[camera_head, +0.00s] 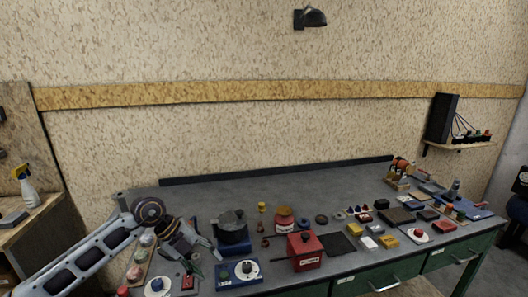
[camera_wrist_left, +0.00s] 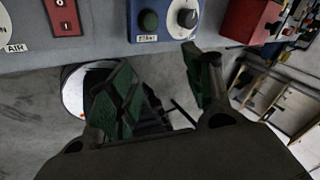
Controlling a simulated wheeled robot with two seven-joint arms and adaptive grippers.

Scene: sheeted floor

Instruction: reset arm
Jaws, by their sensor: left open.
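My left arm (camera_head: 85,258) reaches in from the left, over the left end of the workbench (camera_head: 330,190). Its gripper (camera_head: 203,254) is near the bench's front left, close to the dark pot-like item (camera_head: 232,226). In the left wrist view the gripper (camera_wrist_left: 158,68) has two green-padded fingers spread apart with nothing between them. A blue box with a green button and a dial (camera_wrist_left: 160,22) lies beyond the fingertips; it also shows in the head view (camera_head: 240,275). My right gripper is not in view.
A red box (camera_head: 304,252) stands right of the blue box. A red switch (camera_wrist_left: 64,14) is at the wrist view's upper left. Many small items crowd the bench's front and right. The bench's back strip is mostly clear. A spray bottle (camera_head: 28,190) stands on a side table.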

